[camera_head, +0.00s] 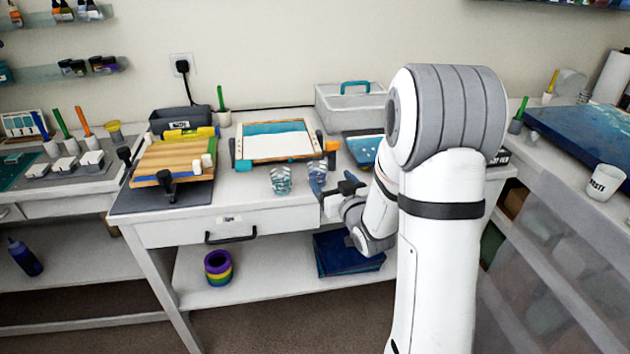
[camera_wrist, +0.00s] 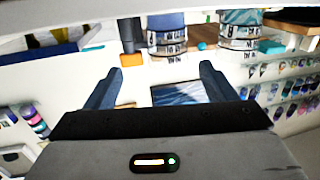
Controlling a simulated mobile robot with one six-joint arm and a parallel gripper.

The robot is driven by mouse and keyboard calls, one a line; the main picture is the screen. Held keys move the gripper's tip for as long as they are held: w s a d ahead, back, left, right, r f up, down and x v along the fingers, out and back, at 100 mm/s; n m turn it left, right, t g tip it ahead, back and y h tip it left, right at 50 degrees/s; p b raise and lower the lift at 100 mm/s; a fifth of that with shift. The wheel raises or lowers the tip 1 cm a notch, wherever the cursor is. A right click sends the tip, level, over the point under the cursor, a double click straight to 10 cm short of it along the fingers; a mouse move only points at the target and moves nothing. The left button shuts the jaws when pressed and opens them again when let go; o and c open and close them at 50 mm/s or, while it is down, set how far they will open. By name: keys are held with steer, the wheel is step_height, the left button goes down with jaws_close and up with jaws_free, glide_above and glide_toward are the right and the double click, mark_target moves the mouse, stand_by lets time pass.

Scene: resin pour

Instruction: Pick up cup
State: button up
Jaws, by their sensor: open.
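Two clear cups with printed bands stand side by side near the front of the white table. The left cup (camera_head: 281,180) is fully visible in the head view. The right cup (camera_head: 317,172) is partly hidden by my gripper (camera_head: 330,188).
A framed blue-and-white panel (camera_head: 274,127) lies behind the cups. A clamped wooden board (camera_head: 170,165) is to the left. A grey bin (camera_head: 345,112) stands at the back. The drawer handle (camera_head: 231,238) projects from the table front.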

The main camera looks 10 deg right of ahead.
mark_target(322, 172)
steer(key=shift+w+a+f, duration=0.1)
steer(key=shift+w+f, duration=0.05)
steer(key=shift+w, duration=0.15)
steer(key=w, duration=0.2)
steer(key=w+a+p, duration=0.1)
steer(key=w, duration=0.1)
steer(key=w+a+p, duration=0.1)
steer(key=w, duration=0.1)
steer(key=shift+r, duration=0.35)
steer(key=shift+w+a, duration=0.1)
steer(key=shift+w, duration=0.4)
steer(key=c, duration=1.1)
